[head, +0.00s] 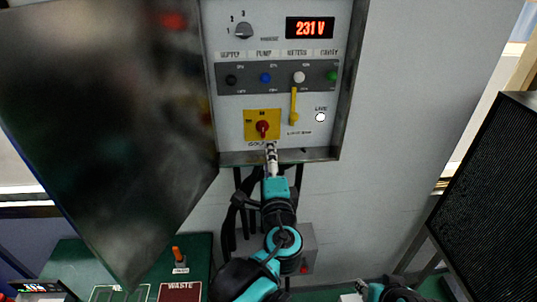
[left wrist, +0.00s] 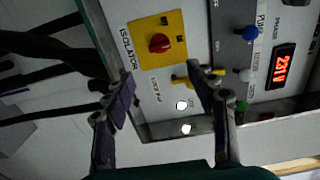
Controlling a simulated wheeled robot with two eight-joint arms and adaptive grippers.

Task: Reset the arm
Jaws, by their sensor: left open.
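My left gripper (head: 271,156) is in front of the lower edge of the grey control panel (head: 230,127), just below the red isolator knob (head: 262,128) on its yellow plate (head: 250,118). In the left wrist view its two fingers (left wrist: 160,88) are spread apart with nothing between them. The red knob (left wrist: 159,43) shows there beyond the fingers, apart from them. One finger partly covers the yellow lever (left wrist: 181,80).
The display (head: 310,28) reads 231 V, and a white lamp (head: 320,117) is by the LIVE label. A dark open door (head: 110,130) hangs left of the panel. A grey box (head: 308,240) is on the wall below. A black mesh unit (head: 490,200) stands right.

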